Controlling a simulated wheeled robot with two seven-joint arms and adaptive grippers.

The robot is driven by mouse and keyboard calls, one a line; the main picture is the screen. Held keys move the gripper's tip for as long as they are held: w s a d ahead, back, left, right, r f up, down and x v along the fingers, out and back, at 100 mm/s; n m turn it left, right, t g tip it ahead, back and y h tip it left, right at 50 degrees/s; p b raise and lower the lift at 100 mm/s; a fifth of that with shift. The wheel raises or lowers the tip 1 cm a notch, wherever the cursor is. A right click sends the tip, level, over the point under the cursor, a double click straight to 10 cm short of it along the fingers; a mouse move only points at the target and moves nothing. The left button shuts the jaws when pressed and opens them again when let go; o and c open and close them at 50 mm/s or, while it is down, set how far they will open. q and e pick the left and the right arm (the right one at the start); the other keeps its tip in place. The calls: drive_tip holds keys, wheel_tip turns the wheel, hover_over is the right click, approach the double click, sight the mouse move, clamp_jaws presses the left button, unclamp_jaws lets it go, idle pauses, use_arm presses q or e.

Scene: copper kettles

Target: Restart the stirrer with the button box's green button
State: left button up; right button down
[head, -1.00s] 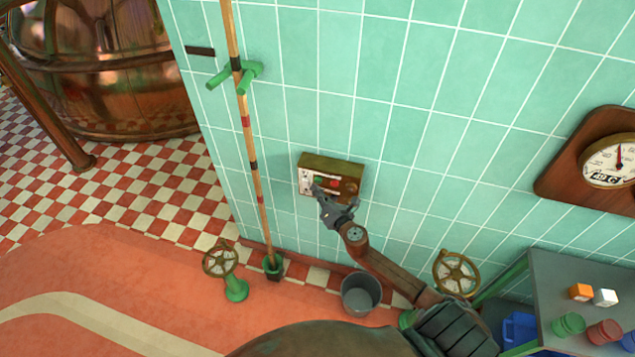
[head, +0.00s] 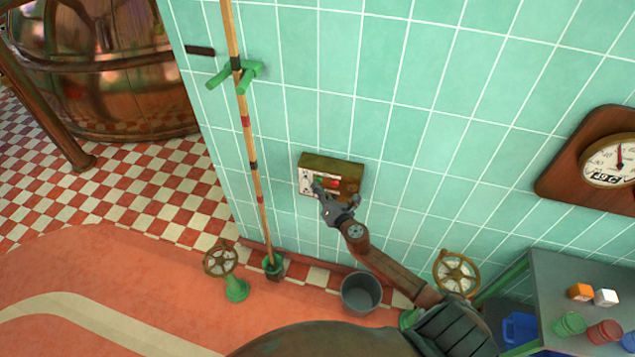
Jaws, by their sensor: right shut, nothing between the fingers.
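The button box (head: 345,170) is mounted on the tiled wall near the middle of the head view. It has a brownish-olive casing and a pale label area at the left of its face. A small green button (head: 319,180) shows on the face, with a red one (head: 334,183) to its right. My right gripper (head: 319,190) is shut and empty, in front of the lower part of the box. Its tip is just below the green button in the picture; I cannot tell whether it touches the box. The gripper hides part of the box's lower face. My left gripper is out of view.
A striped pole (head: 251,150) stands against the wall left of the box. A grey bucket (head: 361,292) and a handwheel valve (head: 221,262) are below. A grey table (head: 552,275) with small blocks and cups is at right. A copper kettle (head: 110,90) stands far left.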

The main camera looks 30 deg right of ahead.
drive_tip(key=shift+w+d, duration=0.3)
drive_tip(key=shift+d, duration=0.1)
idle(0.8)
drive_tip(key=shift+a, duration=0.1)
drive_tip(key=shift+s+a, duration=0.6)
drive_tip(key=shift+s+a, duration=0.1)
drive_tip(key=s+a+p, duration=0.1)
drive_tip(key=s+a, duration=0.2)
drive_tip(key=shift+a, duration=0.35)
idle(0.8)
